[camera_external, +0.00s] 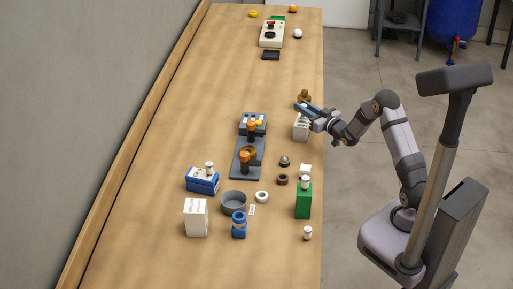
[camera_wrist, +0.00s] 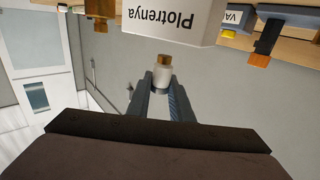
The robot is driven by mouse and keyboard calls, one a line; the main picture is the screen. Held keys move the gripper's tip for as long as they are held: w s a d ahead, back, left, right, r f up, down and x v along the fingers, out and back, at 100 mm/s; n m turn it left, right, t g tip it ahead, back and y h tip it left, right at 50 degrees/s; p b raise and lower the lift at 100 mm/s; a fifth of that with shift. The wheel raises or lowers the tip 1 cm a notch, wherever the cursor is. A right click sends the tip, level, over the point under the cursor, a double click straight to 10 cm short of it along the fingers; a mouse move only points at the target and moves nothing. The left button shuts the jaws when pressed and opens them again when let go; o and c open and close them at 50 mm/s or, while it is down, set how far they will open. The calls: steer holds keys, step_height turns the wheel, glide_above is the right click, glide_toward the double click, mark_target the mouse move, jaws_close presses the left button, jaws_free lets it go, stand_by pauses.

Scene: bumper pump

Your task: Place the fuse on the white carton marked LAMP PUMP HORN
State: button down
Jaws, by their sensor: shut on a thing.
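My gripper (camera_wrist: 162,84) is shut on the fuse (camera_wrist: 161,75), a short white cylinder with a brass-coloured end, in the wrist view. In the external view my gripper (camera_external: 304,107) is at the table's right side, just above and behind a white carton (camera_external: 301,130); the held fuse cannot be made out there. In the wrist view a white carton (camera_wrist: 172,20) close by reads "Plotrenya", upside down. Another white carton (camera_external: 196,218) stands at the front left of the table; its print is too small to read in the external view.
A blue box (camera_external: 202,181) and a green box (camera_external: 303,202) each bear a small white item. A grey bowl (camera_external: 234,202), a blue jar (camera_external: 239,226) and a grey stand with orange-brown parts (camera_external: 247,160) fill the middle.

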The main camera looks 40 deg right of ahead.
steer(key=shift+f, duration=0.9)
steer(key=shift+f, duration=0.15)
steer(key=c, duration=1.6)
jaws_free()
steer(key=shift+r, duration=0.2)
steer(key=shift+s+f, duration=0.1)
steer(key=shift+s, duration=0.15)
steer(key=s+b, duration=0.2)
steer(key=s, duration=0.9)
steer(key=shift+s+b, duration=0.25)
steer(key=shift+b, duration=0.1)
